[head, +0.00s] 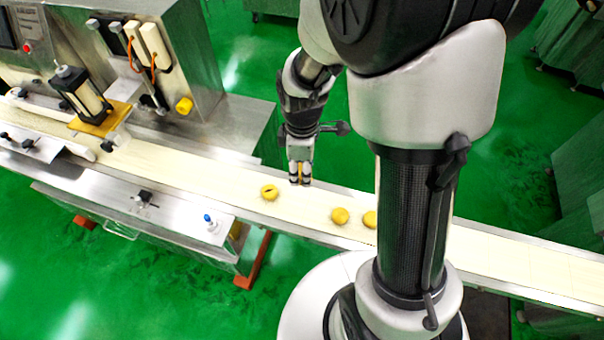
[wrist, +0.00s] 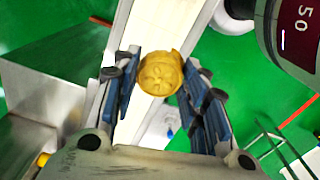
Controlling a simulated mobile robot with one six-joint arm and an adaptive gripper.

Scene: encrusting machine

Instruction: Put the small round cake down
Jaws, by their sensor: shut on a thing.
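My gripper (head: 300,178) is over the pale conveyor belt, its fingers pointing down. In the wrist view, a small round yellow-brown cake (wrist: 160,73) with a patterned top sits between the blue-padded fingertips, and my gripper is shut on it. In the head view the held cake is mostly hidden by the fingers. How far it is above the belt (head: 220,177) is hard to tell. Another round cake (head: 269,192), with a dark mark on top, lies on the belt left of my gripper.
Two more cakes, one in the open (head: 340,215) and one partly behind my arm (head: 370,219), lie on the belt to the right. The encrusting machine (head: 150,60) stands at the left. A bare stretch of belt lies between the left cake and the right pair.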

